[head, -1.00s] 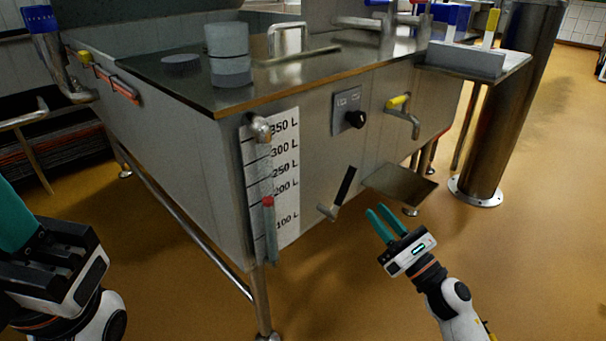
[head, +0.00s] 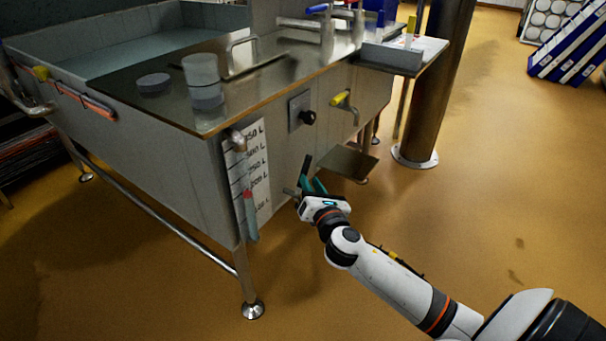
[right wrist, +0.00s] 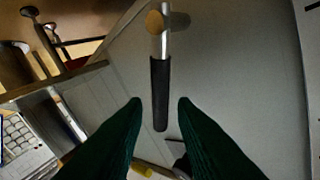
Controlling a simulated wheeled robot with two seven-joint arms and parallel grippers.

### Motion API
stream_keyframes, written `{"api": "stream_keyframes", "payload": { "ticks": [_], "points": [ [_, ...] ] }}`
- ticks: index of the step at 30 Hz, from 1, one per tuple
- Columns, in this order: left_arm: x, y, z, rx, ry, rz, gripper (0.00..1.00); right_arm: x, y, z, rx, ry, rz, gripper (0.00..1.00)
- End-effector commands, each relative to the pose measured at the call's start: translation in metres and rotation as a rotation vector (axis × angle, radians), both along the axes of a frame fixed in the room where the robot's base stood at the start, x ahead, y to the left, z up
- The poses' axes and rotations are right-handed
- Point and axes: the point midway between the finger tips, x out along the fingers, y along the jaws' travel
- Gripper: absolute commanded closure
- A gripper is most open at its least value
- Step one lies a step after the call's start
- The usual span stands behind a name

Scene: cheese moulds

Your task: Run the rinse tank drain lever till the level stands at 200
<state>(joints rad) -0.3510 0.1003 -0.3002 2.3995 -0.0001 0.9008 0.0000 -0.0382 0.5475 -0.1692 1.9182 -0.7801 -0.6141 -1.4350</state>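The rinse tank (head: 160,165) stands on the left in the head view. Its drain lever (head: 307,162), a black grip on a metal stem, sticks up on the tank's near face, and fills the middle of the right wrist view (right wrist: 160,95). My right gripper (head: 312,184) is open, its teal fingers on either side of the lever's grip with visible gaps. The level scale (head: 262,205) is a white strip marked in litres. A red marker (head: 248,194) on the gauge tube (head: 251,222) stands near, seemingly slightly below, the 200 mark; the exact reading is unclear. My left gripper is out of view.
A black knob (head: 307,117) and a yellow-handled tap (head: 343,98) sit above the lever. A small metal shelf (head: 348,163) juts out to its right. A steel column (head: 430,90) stands behind. The floor at the front is clear.

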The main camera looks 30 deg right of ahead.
Motion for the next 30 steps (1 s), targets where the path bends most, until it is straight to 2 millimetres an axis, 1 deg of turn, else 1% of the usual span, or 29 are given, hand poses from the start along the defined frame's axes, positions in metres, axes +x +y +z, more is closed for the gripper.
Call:
{"api": "stream_keyframes", "payload": {
  "ticks": [1,3,6,9,13,21,23,24,26,30],
  "points": [
    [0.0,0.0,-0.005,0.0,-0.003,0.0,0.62,0.011,-0.003,-0.002,0.0,-0.002,0.0,0.75],
    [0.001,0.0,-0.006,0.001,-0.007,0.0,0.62,0.023,-0.006,-0.002,0.0,-0.002,-0.001,0.75],
    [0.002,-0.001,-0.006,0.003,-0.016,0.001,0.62,0.037,-0.01,-0.002,0.0,-0.001,0.0,0.75],
    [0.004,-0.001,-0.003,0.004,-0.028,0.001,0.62,0.047,-0.013,-0.001,-0.001,0.0,0.001,0.75],
    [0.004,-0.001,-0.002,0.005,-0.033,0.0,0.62,0.053,-0.014,-0.001,-0.001,0.001,0.001,0.75],
    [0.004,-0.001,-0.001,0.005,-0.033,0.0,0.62,0.053,-0.014,0.0,-0.001,0.001,0.001,0.75],
    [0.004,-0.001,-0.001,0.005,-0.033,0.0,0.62,0.053,-0.014,0.0,-0.001,0.001,0.001,0.85],
    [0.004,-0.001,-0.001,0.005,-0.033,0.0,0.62,0.053,-0.014,0.0,-0.001,0.001,0.001,0.92],
    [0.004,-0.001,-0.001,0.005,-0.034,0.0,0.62,0.053,-0.014,0.0,-0.001,0.001,0.001,1.0],
    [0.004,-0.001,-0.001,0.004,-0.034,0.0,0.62,0.053,-0.014,0.0,0.0,0.001,0.0,1.0]
  ]
}}
